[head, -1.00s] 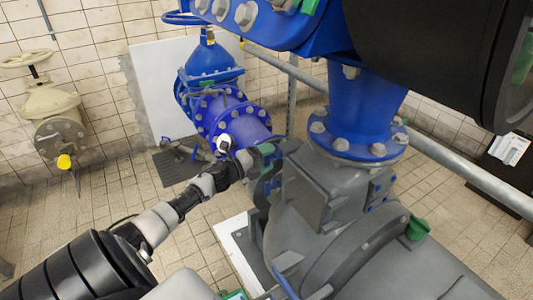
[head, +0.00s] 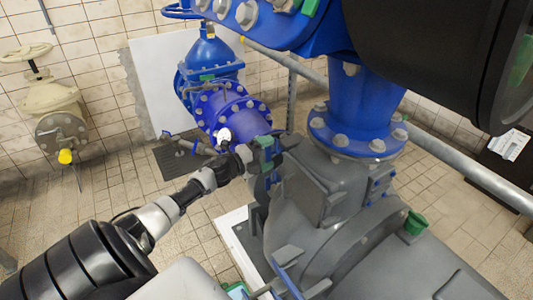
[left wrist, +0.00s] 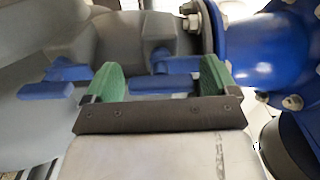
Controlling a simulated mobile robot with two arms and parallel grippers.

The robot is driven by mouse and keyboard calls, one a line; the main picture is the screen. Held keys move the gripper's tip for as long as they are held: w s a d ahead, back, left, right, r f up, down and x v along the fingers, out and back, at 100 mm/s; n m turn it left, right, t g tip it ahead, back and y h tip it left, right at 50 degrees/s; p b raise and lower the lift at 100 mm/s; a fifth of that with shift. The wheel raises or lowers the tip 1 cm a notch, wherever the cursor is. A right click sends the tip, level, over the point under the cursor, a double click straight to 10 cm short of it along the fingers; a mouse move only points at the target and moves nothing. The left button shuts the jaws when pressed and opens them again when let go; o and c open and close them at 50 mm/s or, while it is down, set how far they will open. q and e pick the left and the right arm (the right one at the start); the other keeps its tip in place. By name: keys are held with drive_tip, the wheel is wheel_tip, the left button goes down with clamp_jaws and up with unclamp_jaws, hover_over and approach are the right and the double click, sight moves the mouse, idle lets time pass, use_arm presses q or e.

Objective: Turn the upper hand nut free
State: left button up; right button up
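In the left wrist view a blue hand nut (left wrist: 165,84) with a bar-shaped handle shows between the two green fingers of my left gripper (left wrist: 159,82). A second blue hand nut (left wrist: 58,80) lies left of the left finger. I cannot tell which one is the upper. In the head view my left gripper (head: 266,148) is at the left side of the grey pump housing (head: 318,195) and partly hides the nuts. My right gripper is out of view.
A blue flanged pipe (head: 235,110) stands just behind my left gripper. A large blue vertical pipe (head: 355,110) rises from the pump. A green cup-like part (head: 415,223) sits on the housing at right. Tiled floor (head: 115,200) is open at left.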

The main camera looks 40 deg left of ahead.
use_arm(q)
drive_tip(key=shift+o, duration=0.2)
drive_tip(key=shift+s, duration=0.1)
drive_tip(key=v, duration=1)
drive_tip(key=shift+s, duration=0.3)
